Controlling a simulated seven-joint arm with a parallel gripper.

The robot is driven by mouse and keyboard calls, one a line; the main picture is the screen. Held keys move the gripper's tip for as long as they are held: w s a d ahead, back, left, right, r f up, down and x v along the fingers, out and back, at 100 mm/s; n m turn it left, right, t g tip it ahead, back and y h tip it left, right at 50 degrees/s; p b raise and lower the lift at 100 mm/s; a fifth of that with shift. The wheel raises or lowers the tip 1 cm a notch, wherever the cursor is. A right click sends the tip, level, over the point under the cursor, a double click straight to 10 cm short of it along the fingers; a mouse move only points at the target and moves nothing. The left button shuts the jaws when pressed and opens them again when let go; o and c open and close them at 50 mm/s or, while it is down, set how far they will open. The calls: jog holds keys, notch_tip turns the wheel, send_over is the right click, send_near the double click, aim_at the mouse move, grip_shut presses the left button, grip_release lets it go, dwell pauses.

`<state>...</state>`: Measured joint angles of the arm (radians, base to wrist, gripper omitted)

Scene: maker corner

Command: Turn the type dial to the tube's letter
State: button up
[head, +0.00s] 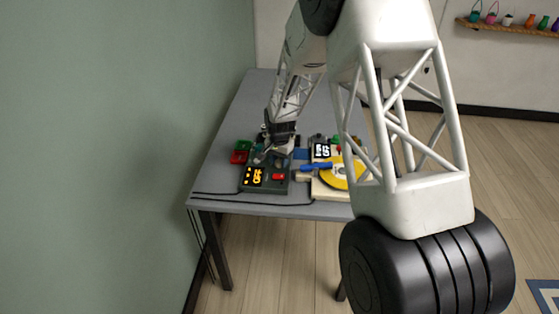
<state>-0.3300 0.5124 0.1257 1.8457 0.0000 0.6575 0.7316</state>
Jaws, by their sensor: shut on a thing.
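A dark box (245,187) stands near the front left of the grey table, with a lit orange display (254,175) and a red knob or button (278,177) on its face. My gripper (266,156) is down at the back part of this box. It is shut on a small part there, which I take to be the type dial; the fingers and arm hide most of it. The dial's letters and pointer are too small to read. I cannot pick out the tube or its letter for sure.
A pale box (325,190) with a yellow disc (350,180), a blue bar (318,166) and a black-and-white display (322,150) stands right of the dark box. Red (239,157) and green (244,145) items lie at the left. The table's (225,130) back left is clear.

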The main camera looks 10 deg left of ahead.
aim_at(279, 161)
jog(key=n, duration=1)
jog(key=shift+n, duration=0.3)
dwell(0.4)
jog(key=o, duration=0.9)
jog(key=shift+r, duration=0.15)
jog(key=shift+r, duration=3.75)
